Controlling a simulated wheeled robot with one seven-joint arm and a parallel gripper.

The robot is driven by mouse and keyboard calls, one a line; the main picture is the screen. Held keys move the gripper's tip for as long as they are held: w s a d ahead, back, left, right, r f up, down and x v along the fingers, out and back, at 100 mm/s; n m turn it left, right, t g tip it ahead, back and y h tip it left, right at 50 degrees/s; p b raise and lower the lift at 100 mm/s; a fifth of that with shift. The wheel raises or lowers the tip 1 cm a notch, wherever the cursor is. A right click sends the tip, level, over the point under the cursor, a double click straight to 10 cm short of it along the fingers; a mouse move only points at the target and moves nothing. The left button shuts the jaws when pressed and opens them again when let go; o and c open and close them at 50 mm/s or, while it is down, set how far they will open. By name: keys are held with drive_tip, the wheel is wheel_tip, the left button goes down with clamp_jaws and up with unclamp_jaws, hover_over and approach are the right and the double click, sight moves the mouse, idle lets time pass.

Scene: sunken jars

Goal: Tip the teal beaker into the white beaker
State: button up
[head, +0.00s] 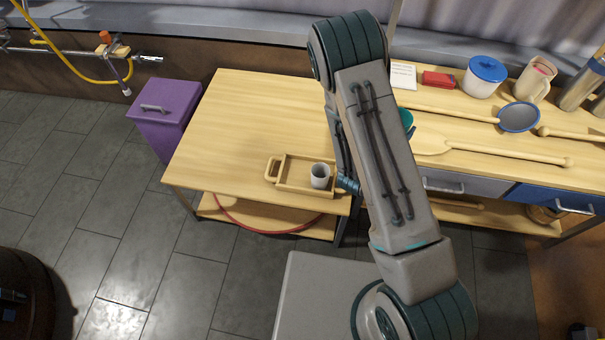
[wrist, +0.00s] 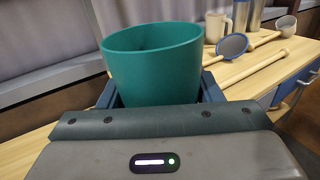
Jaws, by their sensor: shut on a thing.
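The teal beaker (wrist: 155,68) stands large and close in the wrist view, between the two blue fingers of my gripper (wrist: 160,92), which is shut on it. It looks about upright; I cannot see what is inside it. In the head view only a small piece of the teal beaker (head: 407,118) shows past my arm. My gripper is mostly hidden behind my arm there. The white beaker (head: 320,176) stands upright in a small wooden tray (head: 287,183) near the table's front edge, left of my arm. The white beaker does not show in the wrist view.
A wooden paddle (head: 500,153), a blue-rimmed ladle (head: 518,117), a blue-lidded tub (head: 484,77), a red box (head: 438,79) and a mug (head: 536,80) are on the right counter. A purple bin (head: 165,120) stands left of the table (head: 250,110), whose back and left are clear.

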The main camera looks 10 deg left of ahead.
drive_tip(key=s+a+f+n+g+y+b, duration=0.1)
drive_tip(key=s+a+f+n+y+b, duration=0.15)
drive_tip(key=a+f+b, duration=1.1)
drive_tip(key=s+a+f+n+g+y+b, duration=0.1)
drive_tip(key=a+f+n+y+b, duration=0.4)
drive_tip(key=b, duration=1.7)
wheel_tip(320, 180, down, 7)
drive_tip(key=s+a+m+g+p, duration=0.1)
drive_tip(key=g+p, duration=0.5)
drive_tip(key=p, duration=0.6)
drive_tip(key=shift+s+a+m, duration=0.25)
drive_tip(key=shift+a+m, duration=0.3)
drive_tip(key=shift+m, duration=0.7)
drive_tip(key=shift+s+r+g+y+p, duration=0.1)
drive_tip(key=shift+r+g+y+p, duration=0.4)
drive_tip(key=shift+p, duration=1.75)
drive_tip(key=shift+r+g+h+p, duration=0.2)
drive_tip(key=shift+g+p, duration=0.7)
drive_tip(key=shift+p, duration=1.3)
